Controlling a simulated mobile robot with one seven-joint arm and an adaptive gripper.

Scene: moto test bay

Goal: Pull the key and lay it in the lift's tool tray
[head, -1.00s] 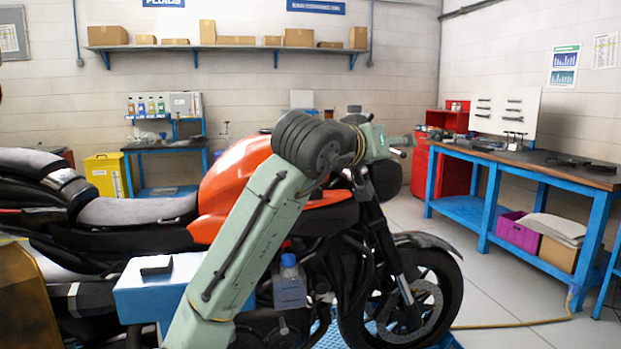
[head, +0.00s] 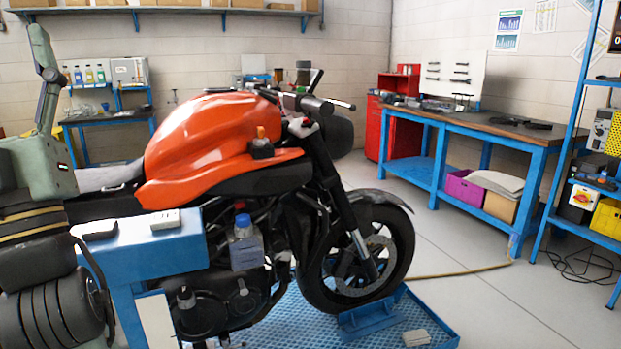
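The orange motorcycle (head: 210,140) stands on a blue lift platform (head: 285,320). A small black block with an orange upright piece (head: 261,132) sits on its side below the tank; this may be the key in its lock, but it is too small to be sure. A blue box-like fixture (head: 160,252), possibly the lift's tool tray, stands in front of the bike at lower left. A dark box and a pale grey box lie on its top. My arm fills the left edge, folded; my gripper is not in view.
A bottle with a blue cap (head: 243,245) hangs beside the engine, right of the blue fixture. A blue workbench (head: 470,135) and a blue shelf rack (head: 560,190) stand at right. A cable lies on the floor. Floor between bike and bench is mostly clear.

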